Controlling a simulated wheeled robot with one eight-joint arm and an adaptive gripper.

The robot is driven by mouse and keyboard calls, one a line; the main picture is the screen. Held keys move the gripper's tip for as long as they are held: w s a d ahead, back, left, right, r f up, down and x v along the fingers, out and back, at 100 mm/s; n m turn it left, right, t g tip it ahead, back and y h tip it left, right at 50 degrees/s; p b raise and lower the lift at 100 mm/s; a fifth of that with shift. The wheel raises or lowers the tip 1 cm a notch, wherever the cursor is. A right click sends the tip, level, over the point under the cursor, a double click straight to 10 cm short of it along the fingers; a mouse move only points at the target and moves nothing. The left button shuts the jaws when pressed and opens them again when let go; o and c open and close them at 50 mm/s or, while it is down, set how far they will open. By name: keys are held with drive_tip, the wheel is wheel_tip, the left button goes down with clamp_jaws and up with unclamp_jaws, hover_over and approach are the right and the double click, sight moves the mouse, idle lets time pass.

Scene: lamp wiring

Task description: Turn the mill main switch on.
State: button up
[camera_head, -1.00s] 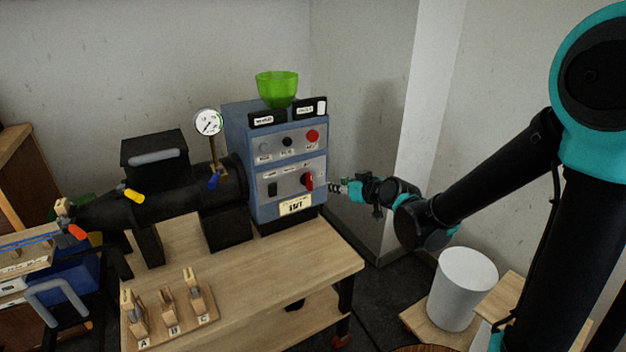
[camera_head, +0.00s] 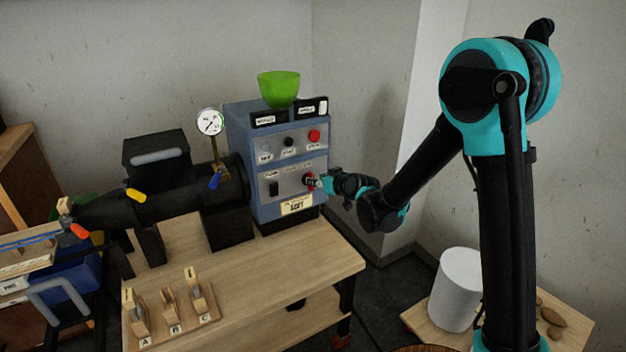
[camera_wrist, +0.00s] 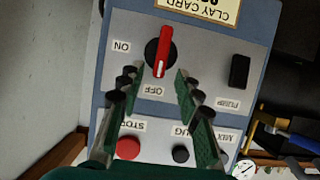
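The mill main switch (camera_wrist: 163,52) is a rotary knob with a red handle on a black round base. In the wrist view, which is upside down, its white-marked end points at the OFF label; the ON label is to the left. In the head view the switch (camera_head: 308,180) is partly hidden behind my gripper. My gripper (camera_wrist: 155,78) is open and empty, its green-padded fingers spread either side of the handle's white-marked end. I see no finger contact with the handle. In the head view my gripper (camera_head: 319,183) is right in front of the panel.
Around the switch are a black pump rocker (camera_wrist: 239,71), a red stop button (camera_wrist: 128,149) and a black round button (camera_wrist: 181,154). A green hopper (camera_head: 279,88) tops the blue control box (camera_head: 240,150). A pressure gauge (camera_head: 210,121) stands left. A white bin (camera_head: 456,290) stands below my arm.

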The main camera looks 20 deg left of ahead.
drive_tip(key=shift+x, duration=1.95)
clamp_jaws()
